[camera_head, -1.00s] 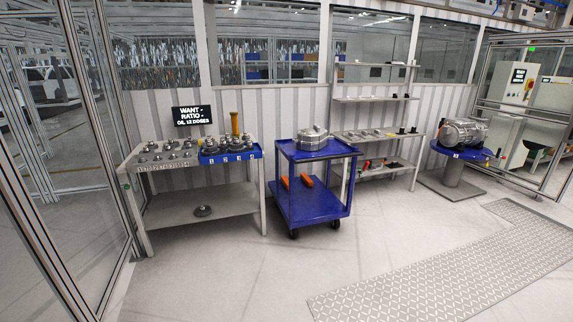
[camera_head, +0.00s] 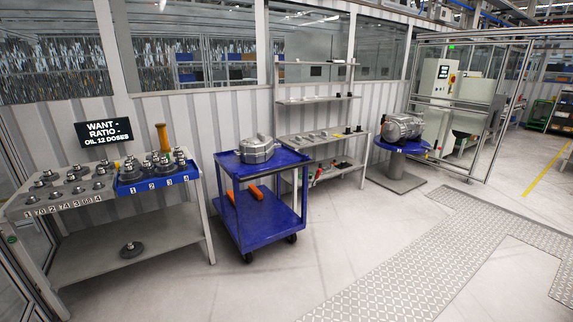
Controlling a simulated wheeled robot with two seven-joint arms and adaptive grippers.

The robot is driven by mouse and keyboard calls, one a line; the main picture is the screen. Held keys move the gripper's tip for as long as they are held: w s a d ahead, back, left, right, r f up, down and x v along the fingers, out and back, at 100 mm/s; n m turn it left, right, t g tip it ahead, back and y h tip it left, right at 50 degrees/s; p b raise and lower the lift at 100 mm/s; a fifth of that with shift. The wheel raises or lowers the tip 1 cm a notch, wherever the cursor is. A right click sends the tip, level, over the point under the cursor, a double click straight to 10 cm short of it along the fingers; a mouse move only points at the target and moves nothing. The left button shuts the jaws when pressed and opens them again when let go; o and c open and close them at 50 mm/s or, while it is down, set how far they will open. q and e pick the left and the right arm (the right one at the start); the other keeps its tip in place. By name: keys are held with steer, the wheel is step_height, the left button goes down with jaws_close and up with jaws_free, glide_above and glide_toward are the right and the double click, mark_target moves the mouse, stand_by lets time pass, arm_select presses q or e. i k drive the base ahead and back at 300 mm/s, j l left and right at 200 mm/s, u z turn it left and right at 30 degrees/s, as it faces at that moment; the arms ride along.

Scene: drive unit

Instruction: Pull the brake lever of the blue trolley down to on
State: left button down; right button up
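The blue trolley (camera_head: 262,220) stands on the floor left of the picture's middle, a little way ahead of me. A grey metal housing (camera_head: 258,149) sits on its top shelf. Orange objects (camera_head: 256,193) show at its lower shelf; I cannot tell what they are. Black wheels are at its feet. I cannot make out the brake lever at this distance. Neither of my grippers is in view.
A grey workbench (camera_head: 128,249) with gears and a blue tray (camera_head: 158,178) stands left of the trolley. A shelf rack (camera_head: 325,139) is behind it on the right. A motor (camera_head: 402,127) rests on a round blue-topped pedestal (camera_head: 396,172). The floor (camera_head: 330,260) in front is clear.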

mark_target(320, 170)
steer(key=i+z, duration=0.45)
steer(key=i, duration=0.55)
steer(key=i+z, duration=0.15)
steer(key=i, duration=0.4)
steer(key=i+j+z, duration=0.15)
steer(key=i, duration=0.4)
steer(key=i+j+z, duration=0.3)
steer(key=i, duration=0.25)
steer(key=i+j+z, duration=0.25)
steer(key=i, duration=0.25)
steer(key=l, duration=0.05)
